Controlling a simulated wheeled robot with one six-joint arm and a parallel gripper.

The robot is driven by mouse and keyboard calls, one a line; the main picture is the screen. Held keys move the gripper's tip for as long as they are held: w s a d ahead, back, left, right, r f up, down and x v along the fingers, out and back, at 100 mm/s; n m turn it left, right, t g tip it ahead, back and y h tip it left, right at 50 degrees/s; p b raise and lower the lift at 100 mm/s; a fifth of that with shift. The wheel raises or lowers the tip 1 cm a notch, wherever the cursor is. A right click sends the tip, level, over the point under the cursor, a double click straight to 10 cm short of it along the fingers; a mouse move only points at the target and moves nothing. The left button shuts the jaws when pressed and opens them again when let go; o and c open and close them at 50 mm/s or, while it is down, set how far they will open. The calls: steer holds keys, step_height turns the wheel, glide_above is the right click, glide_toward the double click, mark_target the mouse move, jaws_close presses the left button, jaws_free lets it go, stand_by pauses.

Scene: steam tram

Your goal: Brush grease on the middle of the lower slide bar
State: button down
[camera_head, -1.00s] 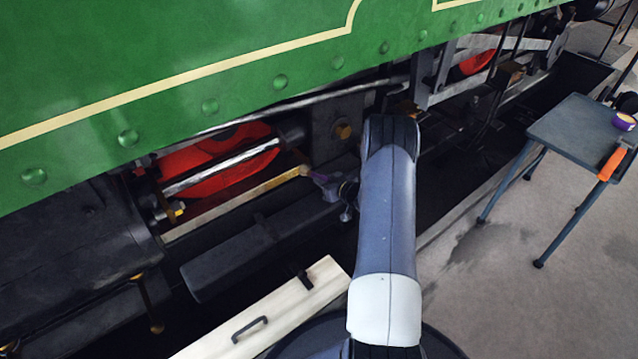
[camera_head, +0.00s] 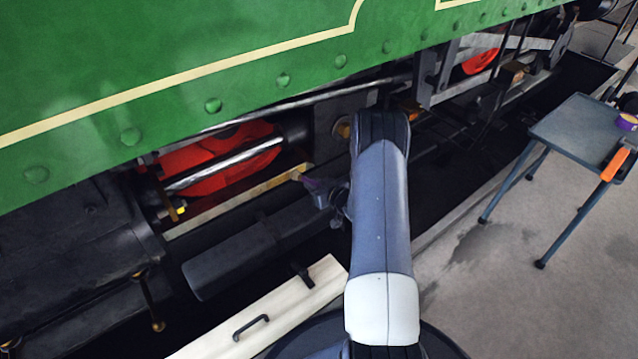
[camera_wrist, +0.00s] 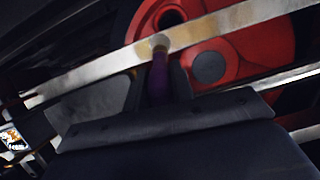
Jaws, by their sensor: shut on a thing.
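The lower slide bar (camera_head: 215,212) is a pale metal bar running up to the right, in front of the red wheel. It also crosses the wrist view (camera_wrist: 95,76). My gripper (camera_head: 333,194) is shut on a brush with a purple handle (camera_wrist: 157,82), to the right of the bar's visible stretch in the head view. A yellowish stretch shows on the bar left of the bristles. The fingertips are mostly hidden by the dark gripper body.
The green tram side (camera_head: 180,75) overhangs the running gear. A round rod (camera_head: 225,165) runs above the bar. A pale board with a handle (camera_head: 275,315) lies in front. A small table (camera_head: 575,128) at right holds a purple tub (camera_head: 626,121). The floor there is clear.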

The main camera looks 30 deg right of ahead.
steer(key=s+a, duration=0.3)
steer(key=a, duration=1.4)
stand_by(1.2)
steer(key=shift+s+a, duration=0.1)
steer(key=shift+s, duration=0.05)
steer(key=shift+s+d, duration=0.2)
steer(key=shift+s, duration=0.75)
steer(key=shift+s+d, duration=0.2)
steer(key=shift+s, duration=0.8)
steer(key=shift+s+d, duration=0.2)
steer(key=shift+s, duration=0.75)
steer(key=s, duration=0.3)
steer(key=shift+d, duration=0.3)
steer(key=shift+r, duration=0.15)
